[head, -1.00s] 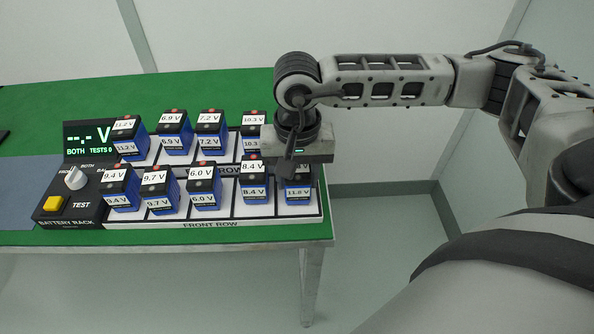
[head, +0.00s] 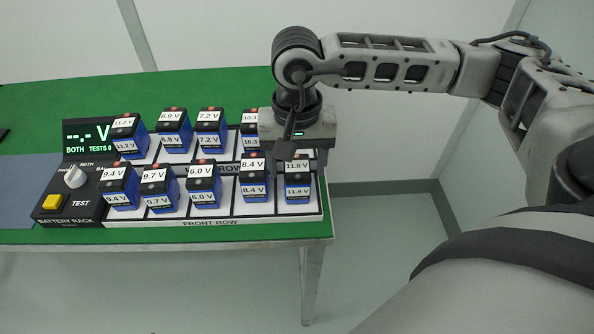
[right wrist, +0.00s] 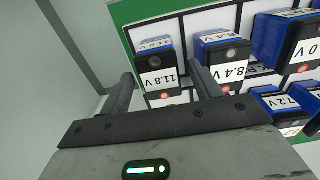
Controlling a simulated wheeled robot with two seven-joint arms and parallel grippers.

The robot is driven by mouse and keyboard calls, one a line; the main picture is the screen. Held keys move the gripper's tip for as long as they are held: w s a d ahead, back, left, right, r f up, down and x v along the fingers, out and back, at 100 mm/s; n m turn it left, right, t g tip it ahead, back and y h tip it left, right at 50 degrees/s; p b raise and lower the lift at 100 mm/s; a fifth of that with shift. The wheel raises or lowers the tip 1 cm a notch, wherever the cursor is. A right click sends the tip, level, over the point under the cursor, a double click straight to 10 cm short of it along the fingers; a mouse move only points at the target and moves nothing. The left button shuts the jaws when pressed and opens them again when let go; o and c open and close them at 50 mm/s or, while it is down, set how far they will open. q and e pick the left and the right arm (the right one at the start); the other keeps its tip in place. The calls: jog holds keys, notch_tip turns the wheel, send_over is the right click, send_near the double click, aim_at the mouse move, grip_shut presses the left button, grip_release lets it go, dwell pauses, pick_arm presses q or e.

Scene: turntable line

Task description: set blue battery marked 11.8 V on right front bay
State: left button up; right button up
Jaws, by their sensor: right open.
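The blue battery marked 11.8 V (head: 298,190) stands upright in the rightmost bay of the rack's front row (head: 312,212). It has a black top and white labels, and also shows in the right wrist view (right wrist: 156,52). My right gripper (head: 297,152) is open and empty, just above and behind this battery in the head view. In the right wrist view its two fingers (right wrist: 162,82) stand apart on either side of the battery's top, apparently clear of it. My left gripper is not in view.
The 8.4 V battery (head: 255,185) stands close to the left, with several more batteries along both rows. My right gripper hides the right end of the back row. A control box with a yellow button (head: 53,203) stands left. The green table (head: 200,237) ends just right of the rack.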

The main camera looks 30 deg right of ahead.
aim_at(297, 167)
notch_tip(297, 167, up, 9)
dwell(0.3)
dwell(0.5)
